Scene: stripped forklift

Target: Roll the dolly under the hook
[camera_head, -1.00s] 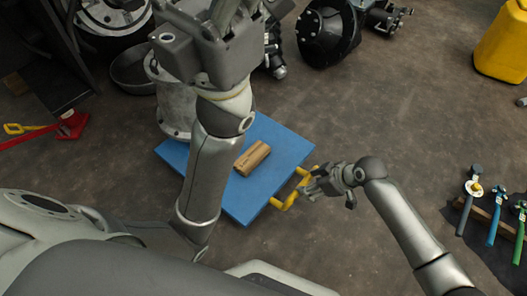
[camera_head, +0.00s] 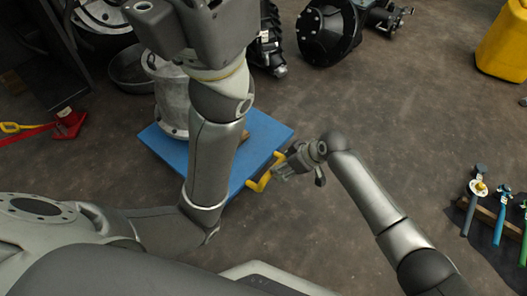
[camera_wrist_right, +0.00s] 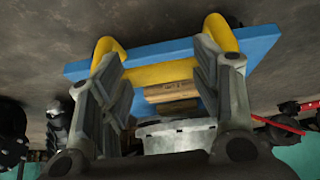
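The dolly is a flat blue platform (camera_head: 262,134) on the floor at the centre, with a yellow handle (camera_head: 263,180) on its right edge. A grey metal cylinder (camera_head: 170,100) stands on its far left part. A wooden block on it is mostly hidden behind my left arm and shows in the right wrist view (camera_wrist_right: 172,90). My right gripper (camera_head: 282,170) is at the handle. In the wrist view its fingers (camera_wrist_right: 160,85) are spread, with the yellow bar (camera_wrist_right: 160,74) crossing between them. My left gripper is raised at the top; its fingers are cut off. I see no hook.
A red-based object (camera_head: 69,124) and a dark pan (camera_head: 132,70) lie left of the dolly. A black round machine part (camera_head: 328,35) stands behind. A yellow can (camera_head: 505,40) and several tools (camera_head: 500,205) are at right.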

